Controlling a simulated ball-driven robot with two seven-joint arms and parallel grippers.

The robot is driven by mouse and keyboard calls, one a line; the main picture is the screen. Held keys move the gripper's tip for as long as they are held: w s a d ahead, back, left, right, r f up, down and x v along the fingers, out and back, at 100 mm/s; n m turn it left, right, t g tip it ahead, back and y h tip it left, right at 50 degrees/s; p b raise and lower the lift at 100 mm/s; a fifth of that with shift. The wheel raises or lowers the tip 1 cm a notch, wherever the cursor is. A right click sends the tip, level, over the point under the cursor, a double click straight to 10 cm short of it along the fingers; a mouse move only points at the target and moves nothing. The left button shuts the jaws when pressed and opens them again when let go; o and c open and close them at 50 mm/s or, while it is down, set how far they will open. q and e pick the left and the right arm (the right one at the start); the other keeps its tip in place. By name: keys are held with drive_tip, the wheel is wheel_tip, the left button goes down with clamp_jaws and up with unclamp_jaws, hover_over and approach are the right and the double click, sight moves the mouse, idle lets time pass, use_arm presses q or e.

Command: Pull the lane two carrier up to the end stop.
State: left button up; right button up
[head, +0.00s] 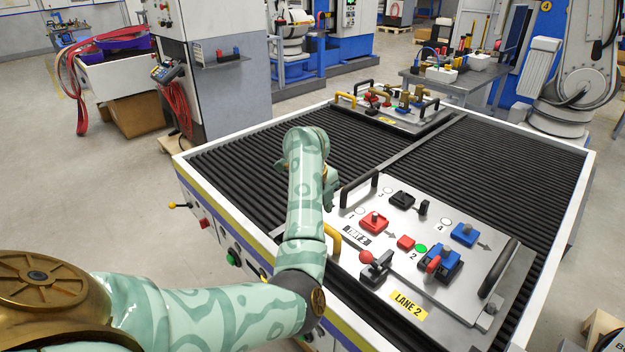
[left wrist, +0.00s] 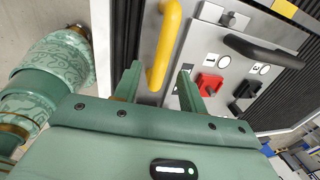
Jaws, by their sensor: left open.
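The lane two carrier is a grey metal plate (head: 372,238) on the black rollers, with a yellow "LANE 2" label (head: 408,305) at its near edge. Its yellow handle (head: 333,240) is partly hidden by my left arm in the head view. In the left wrist view the yellow handle (left wrist: 167,42) lies between and beyond my fingertips. My left gripper (left wrist: 159,72) is open, with a finger to either side of the handle's line; I cannot tell how far above it they are. In the head view my gripper is mostly hidden behind my arm. I cannot pick out the end stop.
The carrier bears red, blue and black blocks, a red-knobbed clamp (head: 374,269) and black handles (head: 498,266). A second carrier (head: 418,122) stands at the far end. A metal divider (head: 408,155) crosses the roller table (head: 225,178). Rollers left of my arm are clear.

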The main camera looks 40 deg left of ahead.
use_arm(q)
wheel_tip(320, 180, up, 12)
drive_tip(key=s+p, duration=0.2)
drive_tip(key=p, duration=0.4)
drive_tip(key=shift+s+a+r, duration=0.15)
drive_tip(key=shift+s, duration=0.1)
